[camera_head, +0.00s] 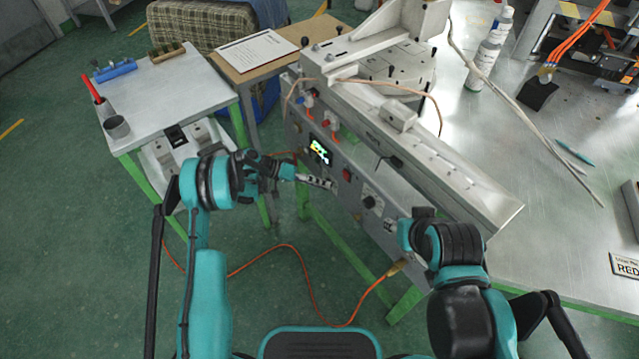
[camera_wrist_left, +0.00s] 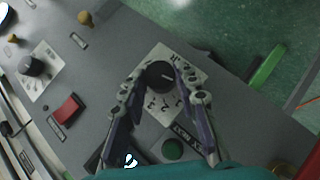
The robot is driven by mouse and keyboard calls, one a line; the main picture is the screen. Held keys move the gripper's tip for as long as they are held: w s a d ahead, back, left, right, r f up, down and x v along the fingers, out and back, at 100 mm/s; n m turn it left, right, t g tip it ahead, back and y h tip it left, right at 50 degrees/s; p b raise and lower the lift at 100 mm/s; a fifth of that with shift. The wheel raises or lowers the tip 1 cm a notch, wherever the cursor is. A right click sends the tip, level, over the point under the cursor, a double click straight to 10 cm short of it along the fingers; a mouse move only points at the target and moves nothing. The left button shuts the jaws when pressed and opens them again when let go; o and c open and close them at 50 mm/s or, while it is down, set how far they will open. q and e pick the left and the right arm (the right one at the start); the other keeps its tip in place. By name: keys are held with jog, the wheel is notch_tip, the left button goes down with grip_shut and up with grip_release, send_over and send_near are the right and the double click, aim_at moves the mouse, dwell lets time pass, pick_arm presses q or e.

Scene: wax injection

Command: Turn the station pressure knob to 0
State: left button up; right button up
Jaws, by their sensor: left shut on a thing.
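In the left wrist view a round black knob (camera_wrist_left: 158,82) stands on a white dial plate (camera_wrist_left: 158,55) with printed digits. A light mark on its face points roughly right in that view. The fingers of my left gripper (camera_wrist_left: 160,74) are on both sides of this knob, shut on it. In the head view my left gripper (camera_head: 318,182) reaches the front panel (camera_head: 335,155) of the grey station, and its fingers hide the knob. My right arm's end (camera_head: 405,234) is at the panel's lower right; its fingers cannot be made out.
A red switch (camera_wrist_left: 67,108) and a second black knob (camera_wrist_left: 32,67) lie left of the held knob in the wrist view. A lit display (camera_head: 320,150) is on the panel. An orange hose (camera_head: 300,262) hangs below.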

pick_arm(q)
jog(key=o, duration=1.2)
jog(key=shift+c, duration=0.2)
jog(key=v, duration=1.2)
jog(key=shift+r, duration=0.15)
